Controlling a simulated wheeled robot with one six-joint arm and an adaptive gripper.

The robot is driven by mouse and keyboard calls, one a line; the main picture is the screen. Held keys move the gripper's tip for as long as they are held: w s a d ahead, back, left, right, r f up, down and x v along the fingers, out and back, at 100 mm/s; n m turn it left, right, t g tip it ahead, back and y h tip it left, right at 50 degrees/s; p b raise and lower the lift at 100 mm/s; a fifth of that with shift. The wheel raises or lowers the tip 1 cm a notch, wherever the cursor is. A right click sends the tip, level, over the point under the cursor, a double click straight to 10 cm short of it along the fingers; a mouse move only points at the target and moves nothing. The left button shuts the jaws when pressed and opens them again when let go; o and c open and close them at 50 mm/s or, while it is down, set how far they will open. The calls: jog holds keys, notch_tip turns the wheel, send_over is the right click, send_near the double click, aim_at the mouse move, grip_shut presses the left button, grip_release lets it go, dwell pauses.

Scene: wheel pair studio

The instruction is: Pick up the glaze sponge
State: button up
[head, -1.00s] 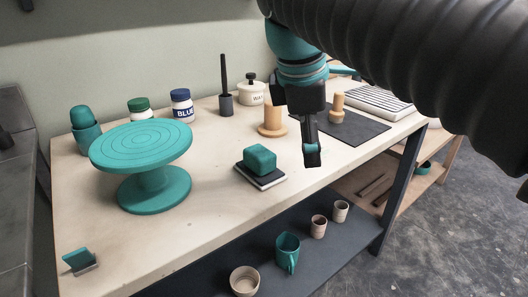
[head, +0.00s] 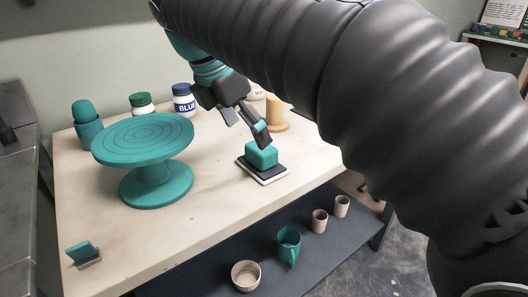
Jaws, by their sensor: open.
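The glaze sponge looks to be the teal rounded block (head: 261,155) in the head view. It rests on a dark flat pad with a pale edge (head: 270,176) near the front edge of the table. My gripper (head: 246,129) is just above and behind the block, tilted down toward it. Its fingers are apart, and one finger hangs close over the block's top. Whether that finger touches the block I cannot tell. The gripper holds nothing.
A teal turntable (head: 143,150) stands to the left. Behind are a blue-labelled jar (head: 184,103), a green-lidded jar (head: 142,104) and a tan wooden piece (head: 276,116). The table's front left is mostly clear.

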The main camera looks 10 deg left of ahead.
aim_at(261, 154)
jog(key=shift+w+b+x, duration=0.2)
jog(key=shift+b+x, duration=0.05)
jog(key=shift+x, duration=1.4)
jog(key=shift+w+b+x, duration=0.2)
jog(key=shift+b+x, duration=0.05)
jog(key=shift+x, duration=1.4)
jog(key=shift+r, duration=0.15)
jog(key=c, duration=1)
